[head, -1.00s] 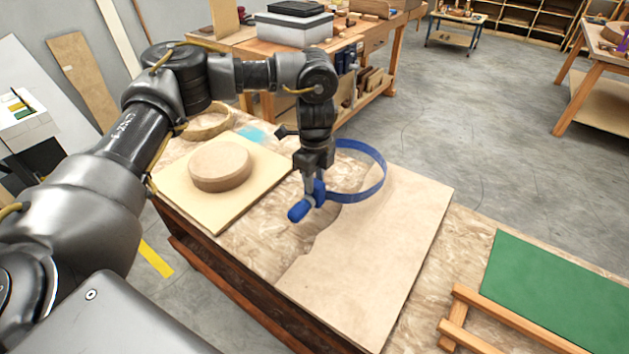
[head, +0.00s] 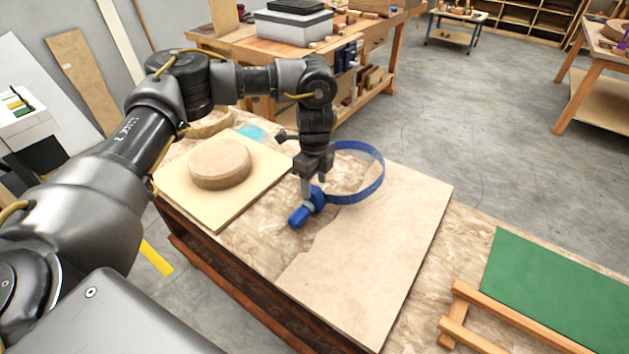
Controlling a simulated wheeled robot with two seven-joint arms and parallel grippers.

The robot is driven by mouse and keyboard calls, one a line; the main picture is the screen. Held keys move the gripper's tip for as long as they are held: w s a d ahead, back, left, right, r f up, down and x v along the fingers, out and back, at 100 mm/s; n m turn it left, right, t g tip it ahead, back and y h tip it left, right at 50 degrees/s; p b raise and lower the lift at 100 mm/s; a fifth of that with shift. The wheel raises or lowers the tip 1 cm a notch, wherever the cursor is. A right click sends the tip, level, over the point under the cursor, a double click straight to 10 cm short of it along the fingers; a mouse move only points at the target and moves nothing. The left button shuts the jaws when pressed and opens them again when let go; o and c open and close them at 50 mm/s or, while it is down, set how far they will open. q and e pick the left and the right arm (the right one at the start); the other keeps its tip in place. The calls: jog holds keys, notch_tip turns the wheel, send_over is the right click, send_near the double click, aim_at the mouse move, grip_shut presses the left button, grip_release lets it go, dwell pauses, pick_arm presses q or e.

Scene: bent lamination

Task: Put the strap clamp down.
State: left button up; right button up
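The strap clamp is a blue band bent into a loop with a blue handle and buckle (head: 307,207) at its left end. My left gripper (head: 311,193) points down and is shut on it at the buckle, by the handle. The loop (head: 357,196) extends to the right over the tan sheet (head: 372,262) on the table. The clamp is at or just above the table surface; I cannot tell whether it touches. The fingers partly hide the buckle. My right gripper is out of view.
A round wooden form (head: 220,164) stands on a pale board (head: 222,212) left of the clamp. A wooden ring (head: 211,124) lies behind it. A green mat (head: 560,290) and a wooden frame (head: 520,322) are at the lower right. The tan sheet's front part is clear.

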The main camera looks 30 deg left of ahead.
pick_arm(q)
jog(key=shift+r, duration=0.4)
notch_tip(320, 180, up, 12)
jog(key=shift+r, duration=0.2)
dwell(0.5)
